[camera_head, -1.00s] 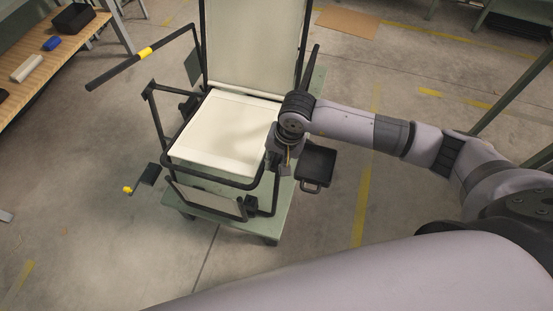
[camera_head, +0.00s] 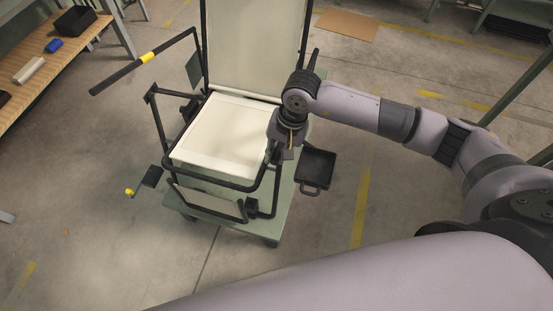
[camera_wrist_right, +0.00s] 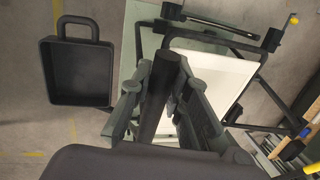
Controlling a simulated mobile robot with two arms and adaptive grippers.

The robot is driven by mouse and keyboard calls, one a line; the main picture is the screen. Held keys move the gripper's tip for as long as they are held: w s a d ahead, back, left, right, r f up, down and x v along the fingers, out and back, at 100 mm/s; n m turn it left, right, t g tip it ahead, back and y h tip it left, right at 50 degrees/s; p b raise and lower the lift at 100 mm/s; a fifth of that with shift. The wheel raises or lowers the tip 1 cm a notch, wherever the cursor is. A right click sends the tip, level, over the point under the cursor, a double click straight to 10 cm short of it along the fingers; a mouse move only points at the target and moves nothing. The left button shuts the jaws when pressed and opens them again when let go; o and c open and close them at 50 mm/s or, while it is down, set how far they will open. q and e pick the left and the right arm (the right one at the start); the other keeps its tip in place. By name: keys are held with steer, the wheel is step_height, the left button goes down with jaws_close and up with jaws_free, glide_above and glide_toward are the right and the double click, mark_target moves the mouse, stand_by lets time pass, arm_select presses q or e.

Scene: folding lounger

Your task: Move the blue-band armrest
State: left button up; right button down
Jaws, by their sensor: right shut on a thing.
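The lounger (camera_head: 225,135) has a pale seat and back on a dark tube frame. A dark armrest bar (camera_head: 313,58) rises behind my right wrist at the lounger's right side. My right gripper (camera_head: 284,152) is beside the seat's right edge, its fingers partly hidden. In the right wrist view the gripper (camera_wrist_right: 160,95) is shut on the dark armrest bar (camera_wrist_right: 154,105), which runs between its fingers. No blue band shows; that part may be covered. The opposite armrest (camera_head: 122,76) has a yellow band and slants outward at the left. My left gripper is not in view.
The lounger stands on a green platform (camera_head: 225,215). A black handled tray (camera_head: 315,167) is close to my right gripper and shows in the wrist view (camera_wrist_right: 80,75). A crank with a yellow knob (camera_head: 130,192) sticks out at left. A wooden bench (camera_head: 45,50) is at upper left.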

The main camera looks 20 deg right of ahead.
steer(key=shift+g+y, duration=0.5)
steer(key=shift+g, duration=0.3)
steer(key=v, duration=0.3)
steer(key=a+v, duration=0.1)
steer(key=v, duration=0.2)
steer(key=w+p+v, duration=0.1)
steer(key=v, duration=0.2)
steer(key=shift+a+r, duration=0.2)
steer(key=c, duration=1.5)
jaws_free()
steer(key=shift+s, duration=0.1)
steer(key=shift+r, duration=0.15)
steer(key=v, duration=1.1)
steer(key=shift+d+r, duration=0.2)
steer(key=shift+r, duration=0.1)
